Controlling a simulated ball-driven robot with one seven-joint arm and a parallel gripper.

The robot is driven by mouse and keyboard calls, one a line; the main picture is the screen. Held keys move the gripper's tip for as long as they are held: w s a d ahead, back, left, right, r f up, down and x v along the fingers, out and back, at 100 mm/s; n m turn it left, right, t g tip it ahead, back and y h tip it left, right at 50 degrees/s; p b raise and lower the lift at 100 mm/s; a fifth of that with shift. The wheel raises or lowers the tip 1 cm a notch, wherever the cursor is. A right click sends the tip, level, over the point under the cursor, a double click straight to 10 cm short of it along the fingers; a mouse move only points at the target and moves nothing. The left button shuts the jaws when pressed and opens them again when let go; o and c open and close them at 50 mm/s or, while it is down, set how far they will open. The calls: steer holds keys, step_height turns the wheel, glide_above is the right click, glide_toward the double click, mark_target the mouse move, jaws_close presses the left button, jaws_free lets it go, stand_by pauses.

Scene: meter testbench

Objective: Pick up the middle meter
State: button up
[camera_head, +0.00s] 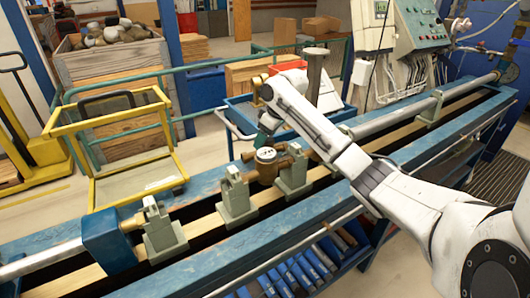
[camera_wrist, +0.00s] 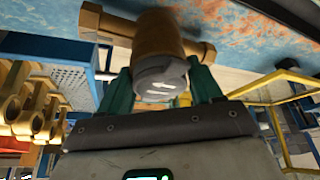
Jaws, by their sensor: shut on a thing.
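The meter (camera_head: 267,157) is a brass body with a round grey-white top. In the head view it shows at the bench rail, between two grey-green supports, with a brass pipe end beside it. My gripper (camera_head: 264,142) comes down on it from above. In the wrist view the green fingers of my gripper (camera_wrist: 163,90) are shut on either side of the meter (camera_wrist: 158,42), near its marked grey top. Whether the meter touches the supports is unclear. Which meter of the set it is cannot be told from these views.
Grey-green supports (camera_head: 236,198) stand along the blue bench (camera_head: 335,225). Several other brass pieces (camera_wrist: 38,122) show at the left of the wrist view. A yellow-framed cart (camera_head: 130,180) and green railing stand behind the bench. A control panel (camera_head: 420,22) is at the back right.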

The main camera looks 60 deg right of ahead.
jaws_close()
steer(key=shift+r, duration=0.15)
